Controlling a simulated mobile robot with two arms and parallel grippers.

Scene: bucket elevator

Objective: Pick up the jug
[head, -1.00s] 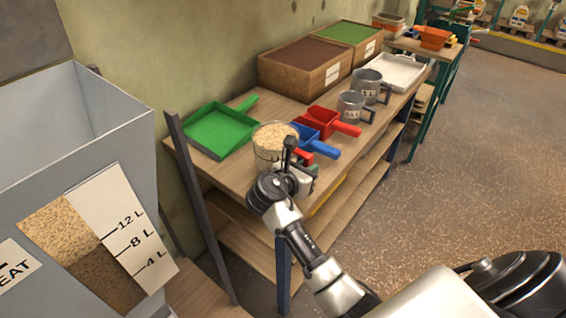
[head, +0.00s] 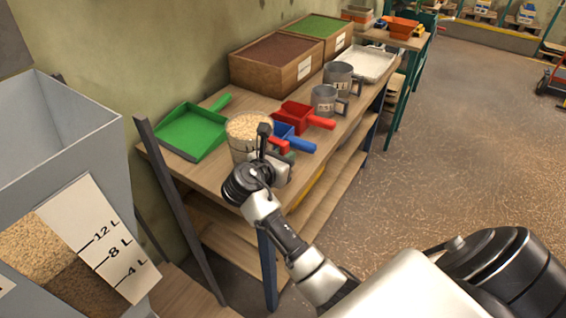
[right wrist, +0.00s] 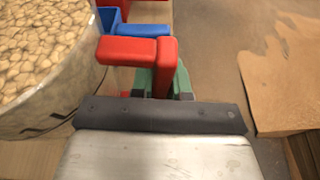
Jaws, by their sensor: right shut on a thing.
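The jug (head: 242,150) is a clear round vessel full of pale grain, upright at the front of the wooden bench, next to the blue scoop. Its grain-filled wall fills the left of the right wrist view (right wrist: 50,112). My right gripper (head: 266,150) is at the jug's right side, shut on its red handle (right wrist: 135,50), which shows just ahead of the gripper in the right wrist view. The fingertips are mostly hidden. I cannot tell whether the jug's base touches the bench top. My left gripper is not in view.
A blue scoop (head: 297,142) and red scoop (head: 297,116) lie close behind the jug. A green dustpan (head: 192,131) lies left. Grey mugs (head: 324,99) and wooden planter boxes (head: 275,64) stand further back. A grey hopper (head: 60,140) and a dark post (head: 178,205) stand at left.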

